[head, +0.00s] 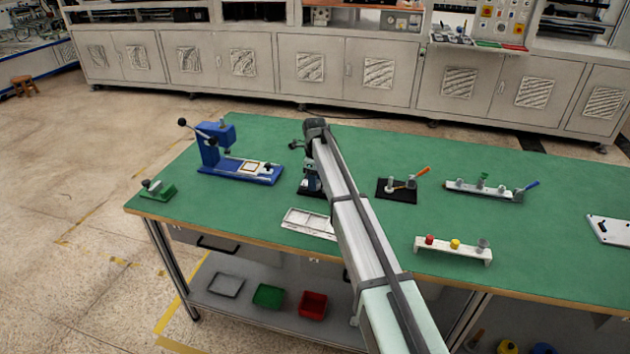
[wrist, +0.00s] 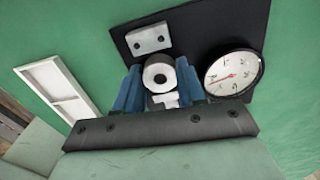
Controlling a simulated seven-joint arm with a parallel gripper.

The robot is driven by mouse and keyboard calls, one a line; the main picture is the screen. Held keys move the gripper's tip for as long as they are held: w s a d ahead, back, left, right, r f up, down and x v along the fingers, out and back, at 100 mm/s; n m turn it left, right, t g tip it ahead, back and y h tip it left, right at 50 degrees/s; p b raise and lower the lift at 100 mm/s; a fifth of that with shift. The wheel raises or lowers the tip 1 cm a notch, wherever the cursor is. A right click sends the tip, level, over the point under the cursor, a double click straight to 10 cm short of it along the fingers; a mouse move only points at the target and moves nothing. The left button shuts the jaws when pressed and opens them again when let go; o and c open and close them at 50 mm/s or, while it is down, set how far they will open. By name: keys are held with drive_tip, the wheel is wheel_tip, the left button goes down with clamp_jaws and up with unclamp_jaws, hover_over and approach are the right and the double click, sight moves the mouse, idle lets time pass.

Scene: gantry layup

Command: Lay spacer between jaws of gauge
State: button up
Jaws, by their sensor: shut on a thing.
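The spacer is over the gauge's base, on the near side of the pale block and left of the dial. I cannot tell whether it touches the base. In the head view my arm hides most of the gauge and the spacer.
A white divided tray (head: 310,222) lies near the table's front edge. To the right are a black clamp fixture (head: 397,193), a long rail fixture (head: 480,190) and a white button rack (head: 453,251).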

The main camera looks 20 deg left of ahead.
drive_tip(key=o, duration=1.1)
drive_tip(key=shift+f, duration=0.1)
drive_tip(key=shift+c, duration=0.2)
wheel_tip(320, 180, up, 12)
